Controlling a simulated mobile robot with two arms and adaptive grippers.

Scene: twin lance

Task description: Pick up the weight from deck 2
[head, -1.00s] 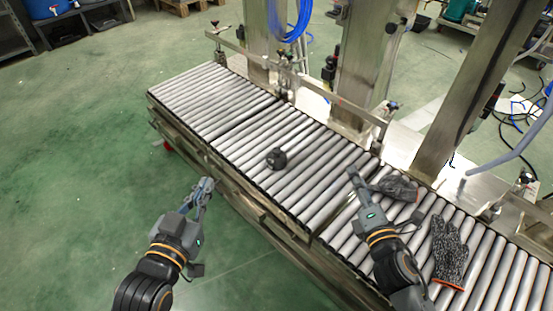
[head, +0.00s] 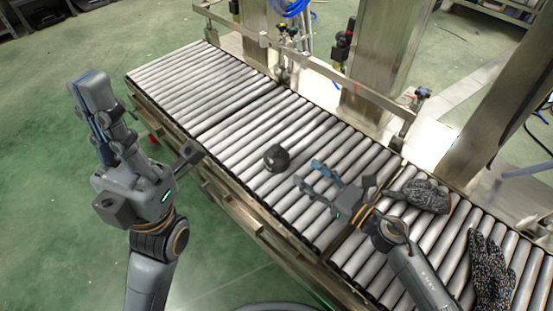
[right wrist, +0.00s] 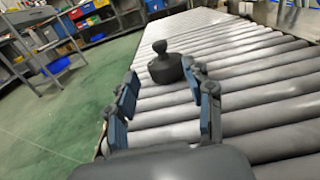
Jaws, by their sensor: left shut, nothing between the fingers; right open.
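The weight (head: 276,157) is a small dark piece with a knob, standing on the roller deck (head: 228,143) near its front edge in the head view. In the right wrist view the weight (right wrist: 166,66) stands ahead, beyond the fingertips, its knob up. My right gripper (head: 308,175) is open just right of the weight, above the rollers and apart from it. Its two fingers show in the right wrist view (right wrist: 165,88), with nothing between them. My left gripper (head: 92,88) is shut and empty, raised over the floor left of the deck.
Two dark speckled gloves lie on the rollers at right, one (head: 424,195) behind my right arm and one (head: 492,268) nearer. A metal guide rail (head: 330,72) and posts (head: 392,60) stand along the far side. The rollers left of the weight are clear.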

